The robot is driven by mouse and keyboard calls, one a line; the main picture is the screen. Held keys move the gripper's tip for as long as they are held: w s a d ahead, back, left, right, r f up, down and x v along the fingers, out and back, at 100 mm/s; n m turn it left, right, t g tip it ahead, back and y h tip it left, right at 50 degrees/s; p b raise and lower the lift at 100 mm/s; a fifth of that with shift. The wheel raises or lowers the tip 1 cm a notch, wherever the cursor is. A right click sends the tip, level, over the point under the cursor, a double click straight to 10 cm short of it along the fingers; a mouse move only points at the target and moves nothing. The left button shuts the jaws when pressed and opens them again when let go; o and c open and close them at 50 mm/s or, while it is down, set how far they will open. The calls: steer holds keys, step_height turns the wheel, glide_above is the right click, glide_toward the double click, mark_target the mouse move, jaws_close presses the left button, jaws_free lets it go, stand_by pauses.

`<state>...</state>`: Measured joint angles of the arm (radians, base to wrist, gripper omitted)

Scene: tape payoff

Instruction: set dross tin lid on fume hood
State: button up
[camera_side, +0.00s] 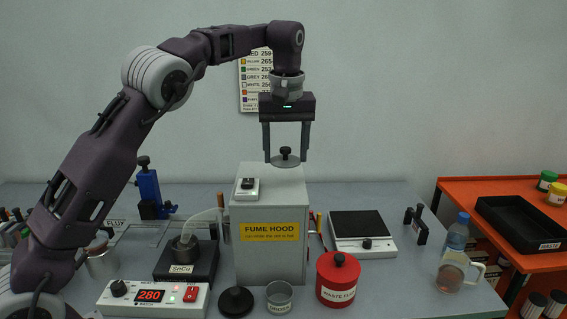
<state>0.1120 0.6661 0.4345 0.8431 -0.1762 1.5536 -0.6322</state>
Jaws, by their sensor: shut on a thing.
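The dross tin lid (287,161) is a grey disc with a black knob. My gripper (286,156) is shut on it, with one finger at each side of its rim. The lid is level, over the back part of the top of the fume hood (270,262), a tall grey box with a yellow label. I cannot tell whether the lid touches the top or hangs just above it. The dross tin (280,298), a small open grey can, stands in front of the hood.
A small white device (246,190) sits on the hood's top left. A red waste flux can (338,279), a black knobbed disc (236,301) and a red-display controller (152,297) stand around the hood's front.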

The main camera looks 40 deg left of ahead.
mark_target(282, 176)
steer(key=w+a+m, duration=0.1)
steer(key=w+a+f+m, duration=0.1)
steer(key=w+a+m, duration=0.1)
steer(key=a, duration=0.1)
steer(key=shift+f+h, duration=0.25)
steer(key=shift+h, duration=0.05)
steer(key=shift+f+m, duration=0.3)
steer(key=shift+f, duration=1.5)
steer(key=shift+a+f, duration=0.1)
steer(key=shift+f, duration=0.25)
steer(key=o, duration=1.4)
steer(key=shift+o, duration=0.5)
steer(key=shift+o, duration=1)
steer(key=shift+w+r, duration=0.15)
steer(key=shift+r, duration=3.35)
